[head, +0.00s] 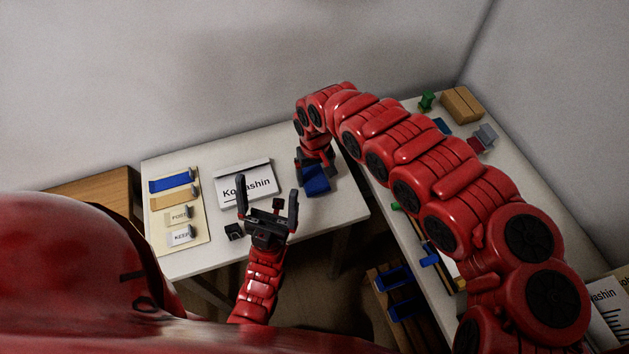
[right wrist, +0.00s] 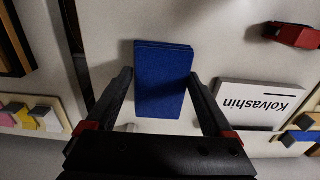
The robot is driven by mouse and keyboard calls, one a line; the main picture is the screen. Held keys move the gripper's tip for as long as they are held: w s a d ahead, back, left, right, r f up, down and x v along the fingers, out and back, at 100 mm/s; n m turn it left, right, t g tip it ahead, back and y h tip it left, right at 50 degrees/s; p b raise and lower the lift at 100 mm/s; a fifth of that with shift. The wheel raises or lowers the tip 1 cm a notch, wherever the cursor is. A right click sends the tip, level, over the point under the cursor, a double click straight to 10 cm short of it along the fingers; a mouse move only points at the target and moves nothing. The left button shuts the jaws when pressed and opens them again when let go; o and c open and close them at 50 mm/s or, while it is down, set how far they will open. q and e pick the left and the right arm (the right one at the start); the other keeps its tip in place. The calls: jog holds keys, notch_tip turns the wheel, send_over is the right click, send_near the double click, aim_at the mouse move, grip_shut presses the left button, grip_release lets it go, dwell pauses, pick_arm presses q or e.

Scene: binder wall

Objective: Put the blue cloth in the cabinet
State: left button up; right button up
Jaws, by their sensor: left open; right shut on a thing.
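The blue cloth (head: 317,184) shows in the head view as a folded dark blue rectangle at the front right of the left table. In the right wrist view the cloth (right wrist: 161,85) lies between the two fingers. My right gripper (head: 314,163) is shut on it from above; it also shows in the right wrist view (right wrist: 160,80). I cannot tell whether the cloth touches the table. My left gripper (head: 267,186) is open and empty, fingers up, in front of the white box. A wooden cabinet-like piece (head: 95,192) stands at the far left, partly hidden by my body.
A white box marked Kolvashin (head: 243,186) and a board with labelled strips (head: 158,222) are on the left table (head: 220,256). A wooden rack with blue parts (head: 392,290) stands below, between the tables.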

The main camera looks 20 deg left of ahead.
aim_at(315, 178)
jog(key=shift+s+f, duration=0.1)
jog(key=shift+f, duration=1.25)
jog(key=shift+f, duration=0.2)
jog(key=o, duration=1.1)
jog(key=shift+r, duration=0.15)
